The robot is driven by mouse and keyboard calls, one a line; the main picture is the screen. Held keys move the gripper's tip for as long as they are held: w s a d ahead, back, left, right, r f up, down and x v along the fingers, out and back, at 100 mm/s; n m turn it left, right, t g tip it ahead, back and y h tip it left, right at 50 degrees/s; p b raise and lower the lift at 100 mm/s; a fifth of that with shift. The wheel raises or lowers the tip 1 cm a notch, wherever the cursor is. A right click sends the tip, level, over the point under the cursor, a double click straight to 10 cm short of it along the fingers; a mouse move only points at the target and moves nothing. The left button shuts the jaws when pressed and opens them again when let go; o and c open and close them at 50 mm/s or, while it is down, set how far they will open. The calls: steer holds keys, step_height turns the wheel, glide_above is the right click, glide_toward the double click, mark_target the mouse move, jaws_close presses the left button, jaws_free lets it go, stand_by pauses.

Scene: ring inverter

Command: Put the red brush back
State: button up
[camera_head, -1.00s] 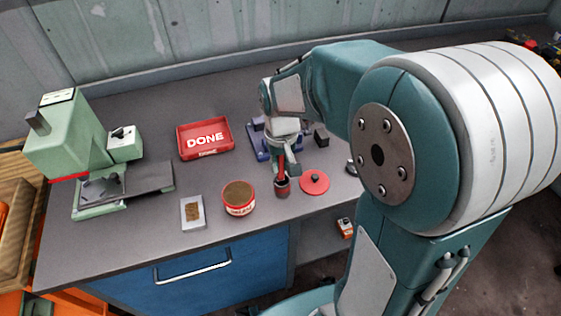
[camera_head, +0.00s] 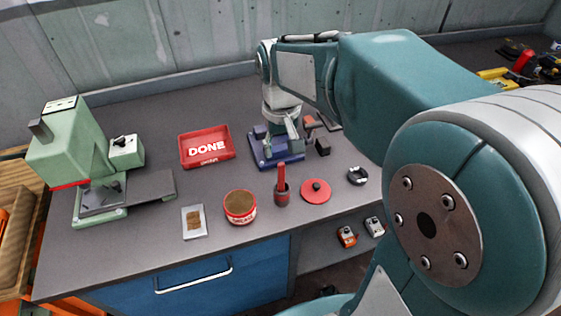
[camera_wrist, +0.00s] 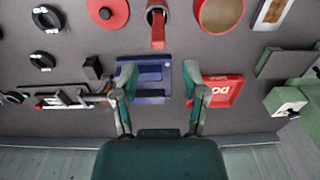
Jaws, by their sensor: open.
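The red brush (camera_head: 281,174) stands upright in a dark holder cup (camera_head: 281,195) near the front edge of the bench. The brush also shows in the wrist view (camera_wrist: 158,30), its red handle seen from above in the cup (camera_wrist: 155,8). My gripper (camera_wrist: 163,88) is open and empty, its two fingers spread wide over the bench. In the head view my gripper (camera_head: 285,128) is behind the brush, above the blue fixture (camera_head: 262,155). It is clear of the brush.
A round grease tin (camera_head: 240,207) and a red lid (camera_head: 316,190) flank the cup. A red DONE tray (camera_head: 183,150) lies behind. A green press (camera_head: 75,150) stands at left. A dark ring (camera_head: 358,176) lies at right. Bare bench separates the tin and tray.

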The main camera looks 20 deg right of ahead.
step_height(320, 180, up, 3)
steer(key=shift+r, duration=0.2)
steer(key=shift+s+r, duration=0.1)
steer(key=shift+r, duration=0.1)
steer(key=s+t, duration=0.5)
steer(key=s, duration=0.9)
steer(key=shift+f+t, duration=0.2)
steer(key=shift+t, duration=0.1)
